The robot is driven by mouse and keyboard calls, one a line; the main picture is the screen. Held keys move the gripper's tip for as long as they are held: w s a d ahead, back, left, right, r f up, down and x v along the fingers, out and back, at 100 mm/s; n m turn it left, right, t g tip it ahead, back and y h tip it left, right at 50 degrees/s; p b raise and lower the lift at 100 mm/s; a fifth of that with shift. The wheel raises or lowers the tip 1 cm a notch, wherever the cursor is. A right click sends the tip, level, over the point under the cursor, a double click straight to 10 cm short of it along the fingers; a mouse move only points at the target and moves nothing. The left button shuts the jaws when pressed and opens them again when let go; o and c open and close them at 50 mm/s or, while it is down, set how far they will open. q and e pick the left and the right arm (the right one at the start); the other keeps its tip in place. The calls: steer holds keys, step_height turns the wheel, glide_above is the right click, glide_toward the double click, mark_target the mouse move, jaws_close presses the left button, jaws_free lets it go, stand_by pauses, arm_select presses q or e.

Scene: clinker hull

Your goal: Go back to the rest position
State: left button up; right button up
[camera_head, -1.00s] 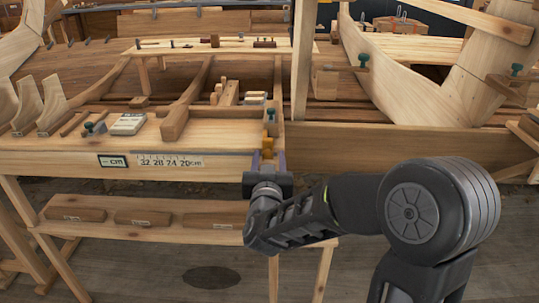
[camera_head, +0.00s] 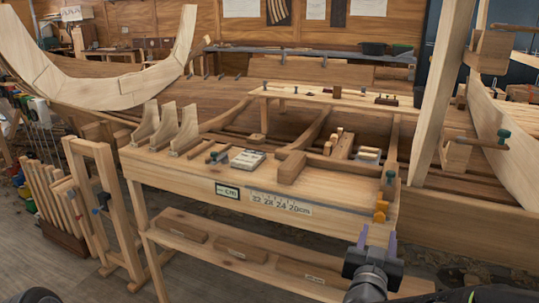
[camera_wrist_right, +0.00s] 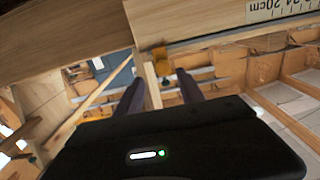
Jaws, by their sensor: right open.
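My right gripper (camera_head: 378,240) is at the lower right of the head view, in front of and below the right end of the workbench (camera_head: 225,187). Its two purple-grey fingers are spread apart, with nothing seen between them. They also show in the right wrist view (camera_wrist_right: 158,88), apart and empty. A small orange-yellow piece (camera_head: 381,212) sits at the bench's right end, just beyond the fingertips. It also shows past the fingers in the wrist view (camera_wrist_right: 160,62). My left gripper is not in view.
The bench top holds a pale block (camera_head: 248,160), a wooden block (camera_head: 291,168) and upright curved pieces (camera_head: 187,130). A lower shelf (camera_head: 190,243) carries several wooden blocks. A wooden stand (camera_head: 105,205) is at the left. The planked hull lies behind. Floor is open at front left.

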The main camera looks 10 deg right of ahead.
steer(key=w+a+f+n+y, duration=0.3)
steer(key=a+f+y, duration=0.5)
steer(key=a, duration=0.4)
steer(key=s+a+f+n+g+y+p, duration=0.1)
steer(key=s+a+f+g, duration=0.15)
steer(key=f, duration=0.35)
steer(key=s+a+f+n+g+y, duration=0.1)
steer(key=a+f+g+y, duration=0.1)
steer(key=a+f, duration=0.3)
steer(key=s+a+f+g+y, duration=0.1)
steer(key=s+a+f+g, duration=0.1)
steer(key=s+f, duration=0.5)
steer(key=s+a+f+g+y+p, duration=0.1)
steer(key=s+f+g, duration=0.3)
steer(key=s+f, duration=0.4)
steer(key=s+a+f+g+p, duration=0.1)
steer(key=s+a+f+g, duration=0.2)
steer(key=s+f, duration=0.5)
steer(key=shift+s+f+g+y, duration=0.2)
steer(key=shift+s+g+y, duration=0.2)
steer(key=shift+s+g, duration=0.25)
